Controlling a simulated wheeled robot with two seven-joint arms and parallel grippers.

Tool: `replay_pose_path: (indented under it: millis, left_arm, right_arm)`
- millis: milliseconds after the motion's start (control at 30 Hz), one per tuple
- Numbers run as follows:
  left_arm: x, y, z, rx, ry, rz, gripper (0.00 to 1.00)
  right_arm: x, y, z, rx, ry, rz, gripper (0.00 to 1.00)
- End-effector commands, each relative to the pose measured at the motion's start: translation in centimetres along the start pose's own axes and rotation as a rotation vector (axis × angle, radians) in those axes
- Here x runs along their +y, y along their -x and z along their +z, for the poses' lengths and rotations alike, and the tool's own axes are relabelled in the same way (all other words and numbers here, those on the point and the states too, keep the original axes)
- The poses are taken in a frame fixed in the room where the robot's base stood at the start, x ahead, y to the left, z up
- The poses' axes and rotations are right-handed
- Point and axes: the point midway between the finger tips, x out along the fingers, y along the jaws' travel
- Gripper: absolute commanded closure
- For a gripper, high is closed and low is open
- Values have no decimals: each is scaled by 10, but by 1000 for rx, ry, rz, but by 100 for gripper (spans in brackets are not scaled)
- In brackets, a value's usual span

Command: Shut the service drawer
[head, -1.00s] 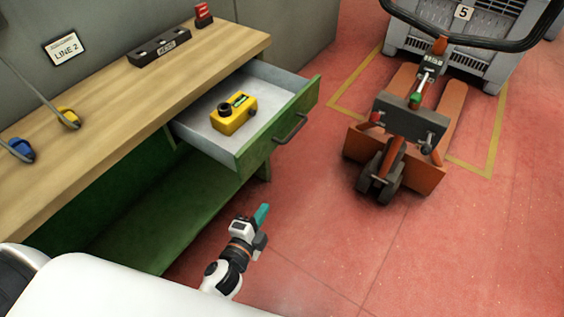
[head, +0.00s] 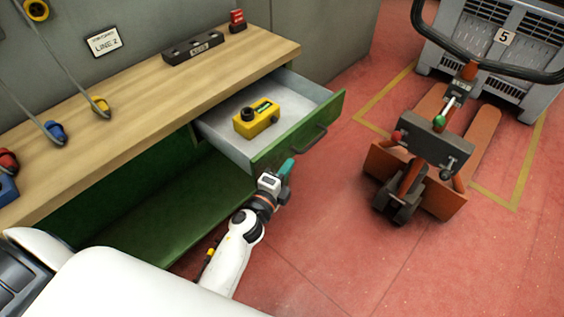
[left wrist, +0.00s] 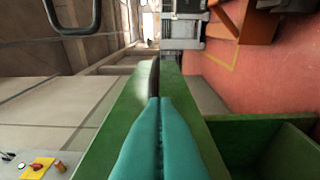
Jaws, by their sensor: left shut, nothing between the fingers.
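The service drawer (head: 302,138) stands pulled out of the green workbench, with its green front and dark handle (head: 308,140) facing right. A yellow device (head: 257,119) lies inside it; it also shows in the left wrist view (left wrist: 38,168). My left gripper (head: 287,168) is shut and empty, with teal fingers, close to the lower near part of the drawer front, beside the handle. In the left wrist view the fingers (left wrist: 158,130) are pressed together against the view of the green drawer front (left wrist: 122,120); I cannot tell whether they touch it. My right gripper is not in view.
The wooden worktop (head: 150,90) runs above the drawer, with a dark holder (head: 193,49) and a red block (head: 237,20) on it. An orange pallet jack (head: 420,160) stands to the right, before a grey crate (head: 490,45). Red floor between is clear.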

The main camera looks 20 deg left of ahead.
Motion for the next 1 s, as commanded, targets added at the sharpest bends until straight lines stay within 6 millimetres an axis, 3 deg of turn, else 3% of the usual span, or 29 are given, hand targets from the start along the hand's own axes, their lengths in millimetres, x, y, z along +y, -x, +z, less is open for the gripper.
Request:
replay_pose_path:
  millis: [200, 733, 867, 1000]
  left_arm:
    - [0, -4, -15, -1, 0, 0, 100]
    - [0, -6, -23, 0, 0, 1, 100]
    - [0, -9, -40, 1, -2, -1, 100]
    - [0, -17, -69, 2, -5, -1, 100]
  right_arm:
    - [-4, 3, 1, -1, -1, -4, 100]
    - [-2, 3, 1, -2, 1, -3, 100]
    - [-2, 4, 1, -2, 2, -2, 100]
    - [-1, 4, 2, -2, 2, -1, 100]
